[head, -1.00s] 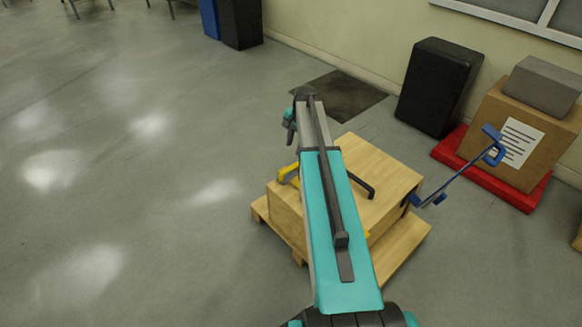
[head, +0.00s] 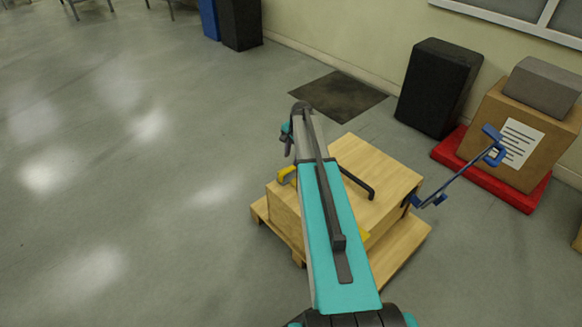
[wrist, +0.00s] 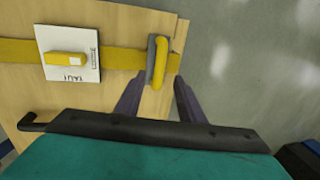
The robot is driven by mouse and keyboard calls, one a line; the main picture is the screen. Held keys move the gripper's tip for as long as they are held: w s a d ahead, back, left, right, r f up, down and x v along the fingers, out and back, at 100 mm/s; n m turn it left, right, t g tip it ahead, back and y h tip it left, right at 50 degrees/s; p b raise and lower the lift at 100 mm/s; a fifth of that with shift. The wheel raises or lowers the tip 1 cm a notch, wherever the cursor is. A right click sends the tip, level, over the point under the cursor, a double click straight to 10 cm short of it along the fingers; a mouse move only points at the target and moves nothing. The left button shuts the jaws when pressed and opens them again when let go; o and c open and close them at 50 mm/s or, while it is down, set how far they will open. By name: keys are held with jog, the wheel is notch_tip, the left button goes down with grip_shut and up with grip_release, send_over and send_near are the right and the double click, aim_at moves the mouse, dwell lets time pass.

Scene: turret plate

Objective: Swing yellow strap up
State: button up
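A wooden box (head: 378,180) stands on a wooden pallet (head: 398,252). A yellow strap (wrist: 118,58) lies across its wood in the wrist view. A yellow loop (wrist: 161,62) on a grey plate sits at the strap's right end, near the box's edge; a yellow piece shows at the box's left edge in the head view (head: 287,174). In the head view my gripper (head: 288,138) is small and partly hidden by my arm.
A white card with a yellow latch (wrist: 68,56) sits on the strap. A black bin (head: 438,88) and a carton on a red base (head: 490,172) stand right. Floor at left is clear.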

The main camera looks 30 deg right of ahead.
aim_at(290, 169)
jog(key=f, duration=0.3)
jog(key=w+f, duration=0.1)
jog(key=f, duration=0.3)
jog(key=shift+w+a, duration=0.1)
jog(key=shift+w, duration=0.1)
